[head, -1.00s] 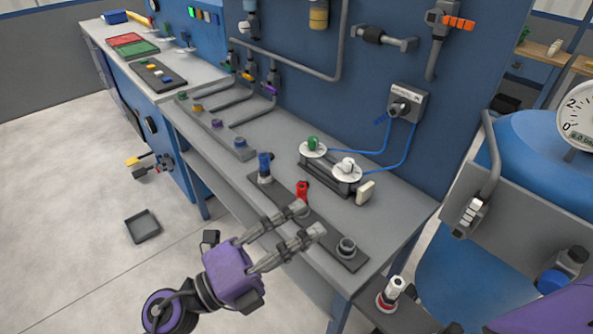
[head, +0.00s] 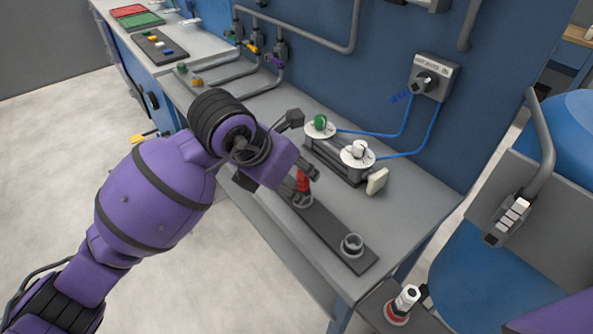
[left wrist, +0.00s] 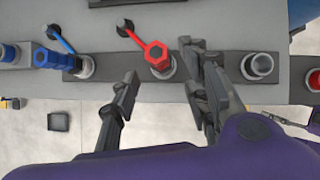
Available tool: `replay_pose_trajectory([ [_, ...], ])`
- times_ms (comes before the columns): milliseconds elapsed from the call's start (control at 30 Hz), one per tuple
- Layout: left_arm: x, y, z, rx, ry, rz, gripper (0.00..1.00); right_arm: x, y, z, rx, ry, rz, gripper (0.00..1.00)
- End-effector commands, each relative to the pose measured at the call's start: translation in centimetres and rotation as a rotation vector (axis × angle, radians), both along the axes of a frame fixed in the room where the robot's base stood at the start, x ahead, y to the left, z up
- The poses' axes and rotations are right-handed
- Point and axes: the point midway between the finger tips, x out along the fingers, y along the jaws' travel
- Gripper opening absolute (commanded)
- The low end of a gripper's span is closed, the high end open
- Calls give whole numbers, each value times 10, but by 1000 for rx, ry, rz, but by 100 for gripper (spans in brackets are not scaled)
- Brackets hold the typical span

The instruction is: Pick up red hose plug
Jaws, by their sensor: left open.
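The red hose plug (head: 304,184) stands in a socket on the dark rail (head: 330,236) along the bench's front edge. In the left wrist view its red hexagonal head (left wrist: 157,54) shows in a grey ring, with a red lever pointing up and left. My left gripper (head: 303,181) is open above the rail, its fingers pointing down around the plug in the head view. In the left wrist view the left gripper's fingers (left wrist: 160,70) are spread to the left and right of the plug. Contact cannot be told.
A blue plug (left wrist: 48,58) stands left of the red one in the left wrist view. An empty socket (head: 352,245) is at the rail's near end. Behind stands a fixture with white discs (head: 357,152) and blue hoses. A red-and-white plug (head: 403,304) stands at the lower right.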

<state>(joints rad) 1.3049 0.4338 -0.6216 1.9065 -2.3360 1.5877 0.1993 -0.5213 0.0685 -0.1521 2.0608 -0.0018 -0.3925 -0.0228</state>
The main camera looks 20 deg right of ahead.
Motion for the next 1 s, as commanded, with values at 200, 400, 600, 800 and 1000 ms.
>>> replay_pose_trajectory([
  [200,11,-19,-26,-2,3,-1,42,-6,-1,-2,-1,12,-2,40],
  [400,14,-24,-35,-1,0,-2,42,-12,-2,-6,-3,24,-2,40],
  [600,14,-24,-35,-2,0,-2,38,-11,-2,-6,-3,23,-2,40],
  [800,14,-24,-35,-3,0,-1,12,-9,-2,-3,-3,18,-1,40],
  [1000,14,-24,-35,-2,2,-2,0,-8,-2,-2,-3,15,-1,40],
])
